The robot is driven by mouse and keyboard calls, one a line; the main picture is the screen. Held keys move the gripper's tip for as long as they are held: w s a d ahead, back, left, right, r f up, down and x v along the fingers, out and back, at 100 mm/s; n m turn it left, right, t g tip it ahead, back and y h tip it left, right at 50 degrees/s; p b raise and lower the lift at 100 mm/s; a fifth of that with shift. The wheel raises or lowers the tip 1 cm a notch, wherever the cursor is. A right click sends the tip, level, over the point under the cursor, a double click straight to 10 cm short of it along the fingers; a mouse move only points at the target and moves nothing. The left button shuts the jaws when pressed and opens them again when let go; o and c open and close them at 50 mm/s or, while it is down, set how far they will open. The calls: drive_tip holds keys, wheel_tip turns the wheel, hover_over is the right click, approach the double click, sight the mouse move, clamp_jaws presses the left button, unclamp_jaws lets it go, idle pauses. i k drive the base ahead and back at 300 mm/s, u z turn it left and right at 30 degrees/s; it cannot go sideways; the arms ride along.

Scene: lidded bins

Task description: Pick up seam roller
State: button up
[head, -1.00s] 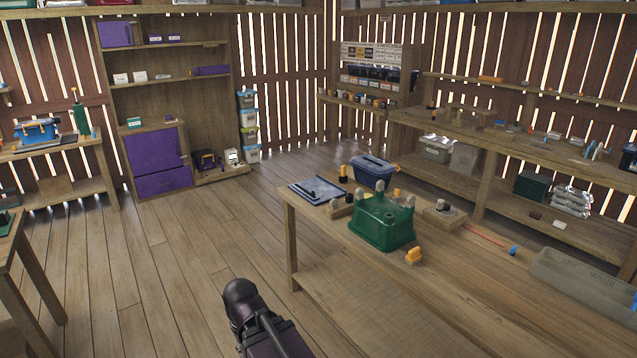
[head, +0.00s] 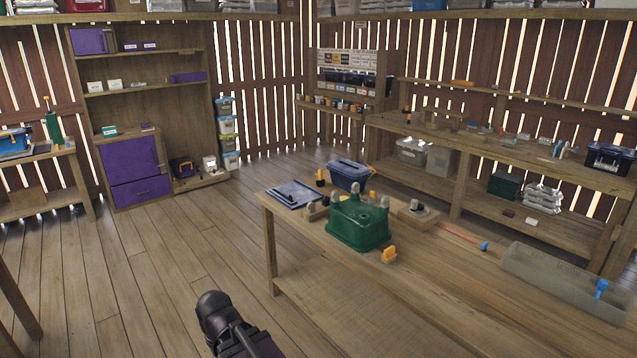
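I cannot tell for certain which thing is the seam roller. Small candidates lie on the wooden workbench (head: 450,290): an orange piece (head: 388,255) in front of an upturned green bin (head: 358,226), a black piece with an orange top (head: 320,178) near the back edge, and a blue-tipped thing (head: 484,246) to the right. A dark part of my arm shows at the bottom, left of the workbench and apart from it. My gripper's fingers are not in view.
A blue lidded bin (head: 348,175), a dark-blue flat lid (head: 294,194) and a long grey bin (head: 565,282) are on the workbench. A purple cabinet (head: 137,165) stands at the back left. Open plank floor (head: 170,245) lies left of the workbench.

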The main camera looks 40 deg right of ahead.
sight(320, 182)
drive_tip(key=u, duration=0.05)
drive_tip(key=i, duration=2.05)
drive_tip(key=z, duration=0.4)
drive_tip(key=i, duration=0.75)
drive_tip(key=z, duration=0.65)
drive_tip(key=i, duration=0.5)
drive_tip(key=z, duration=0.8)
drive_tip(key=i, duration=0.65)
drive_tip(key=z, duration=0.35)
